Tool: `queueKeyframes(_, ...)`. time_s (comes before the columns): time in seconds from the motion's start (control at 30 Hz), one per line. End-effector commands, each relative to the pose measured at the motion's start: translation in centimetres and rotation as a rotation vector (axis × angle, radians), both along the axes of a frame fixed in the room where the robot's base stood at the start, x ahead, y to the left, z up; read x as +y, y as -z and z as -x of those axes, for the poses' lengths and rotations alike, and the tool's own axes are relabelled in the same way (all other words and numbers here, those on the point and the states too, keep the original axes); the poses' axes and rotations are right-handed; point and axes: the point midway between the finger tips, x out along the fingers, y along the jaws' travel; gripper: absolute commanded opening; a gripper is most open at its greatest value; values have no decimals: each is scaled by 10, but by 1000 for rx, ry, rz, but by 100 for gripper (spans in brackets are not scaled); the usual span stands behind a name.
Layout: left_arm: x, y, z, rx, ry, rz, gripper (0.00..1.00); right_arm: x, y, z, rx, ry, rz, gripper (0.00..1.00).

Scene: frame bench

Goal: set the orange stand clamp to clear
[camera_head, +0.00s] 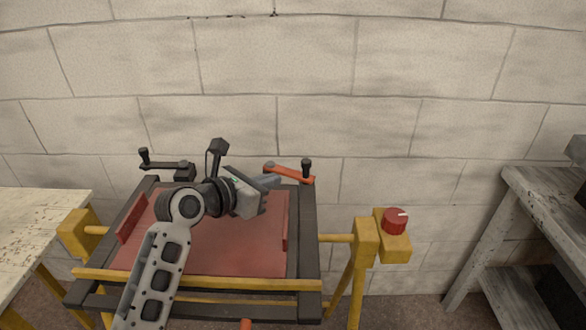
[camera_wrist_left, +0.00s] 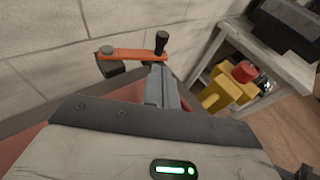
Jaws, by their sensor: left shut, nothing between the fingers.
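The orange stand clamp (camera_head: 290,172) sits at the far right corner of the dark stand frame. Its orange arm runs from a grey pivot at the left to an upright black knob at the right. In the left wrist view the clamp (camera_wrist_left: 135,54) lies just beyond my fingertips. My left gripper (camera_head: 270,182) is shut and empty, over the far right part of the stand, pointing at the clamp. In the left wrist view the gripper (camera_wrist_left: 158,75) is close below the orange arm; whether it touches cannot be told. My right gripper is not in view.
A black clamp (camera_head: 168,166) sits at the far left corner. A red panel (camera_head: 230,255) lies in the frame. A red knob (camera_head: 395,220) tops a yellow block at the right. Benches stand left (camera_head: 35,215) and right (camera_head: 535,190). A block wall (camera_head: 300,70) is behind.

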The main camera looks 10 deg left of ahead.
Motion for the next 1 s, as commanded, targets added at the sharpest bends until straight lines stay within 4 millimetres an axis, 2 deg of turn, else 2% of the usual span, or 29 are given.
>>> queueKeyframes(0.2, -21, 10, -38, -2, 1, -1, 0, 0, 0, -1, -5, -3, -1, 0)
queueKeyframes(0.4, -32, 10, -58, 0, 0, 0, 0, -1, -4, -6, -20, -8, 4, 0)
queueKeyframes(0.87, -36, 10, -63, 0, -1, 0, 0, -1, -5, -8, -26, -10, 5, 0)
queueKeyframes(1.0, -42, 10, -74, 0, 5, 4, 0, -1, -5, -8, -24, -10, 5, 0)
